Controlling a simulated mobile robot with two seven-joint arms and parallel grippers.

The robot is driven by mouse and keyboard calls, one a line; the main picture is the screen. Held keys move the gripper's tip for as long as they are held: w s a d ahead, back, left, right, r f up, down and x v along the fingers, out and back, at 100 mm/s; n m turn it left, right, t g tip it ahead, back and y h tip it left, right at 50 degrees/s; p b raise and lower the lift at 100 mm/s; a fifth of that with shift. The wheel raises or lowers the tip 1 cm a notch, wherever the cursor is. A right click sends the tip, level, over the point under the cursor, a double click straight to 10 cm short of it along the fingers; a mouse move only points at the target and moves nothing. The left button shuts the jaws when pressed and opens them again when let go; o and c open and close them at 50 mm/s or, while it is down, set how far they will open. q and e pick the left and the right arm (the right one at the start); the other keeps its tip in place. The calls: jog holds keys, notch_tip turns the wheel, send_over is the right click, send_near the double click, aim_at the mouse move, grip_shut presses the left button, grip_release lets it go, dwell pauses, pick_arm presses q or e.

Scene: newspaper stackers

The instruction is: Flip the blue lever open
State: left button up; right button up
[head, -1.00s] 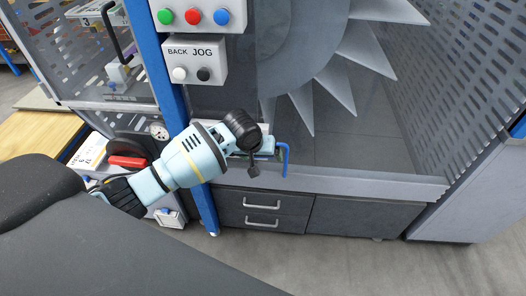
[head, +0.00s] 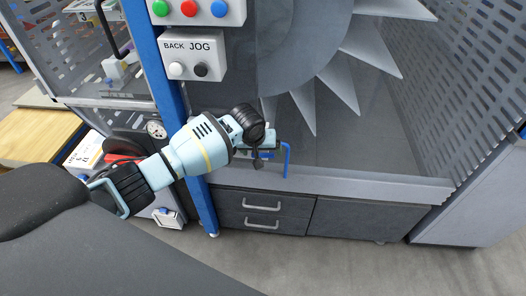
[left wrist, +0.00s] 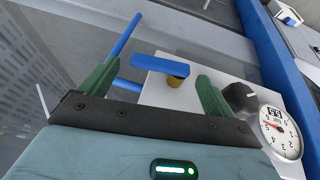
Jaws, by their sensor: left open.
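The blue lever (left wrist: 160,67) is a flat blue bar on a brass stem, in front of a pale box, in the left wrist view. It lies crosswise between the two green fingers of my left gripper (left wrist: 158,76), which is open and not closed on it. Whether a finger touches it I cannot tell. In the head view my left gripper (head: 258,155) is at the front ledge of the machine, beside a bent blue pipe (head: 286,160); the wrist hides most of the lever there. My right gripper is not in view.
A dial gauge (left wrist: 280,133) and a dark knob (left wrist: 238,97) are right of the fingers. A blue post (head: 172,100) carries the BACK JOG button box (head: 193,55). Grey drawers (head: 262,210) are below the ledge; a bladed wheel (head: 340,80) stands behind.

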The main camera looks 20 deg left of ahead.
pick_arm(q)
jog(key=shift+w+f, duration=0.25)
jog(key=shift+f, duration=0.25)
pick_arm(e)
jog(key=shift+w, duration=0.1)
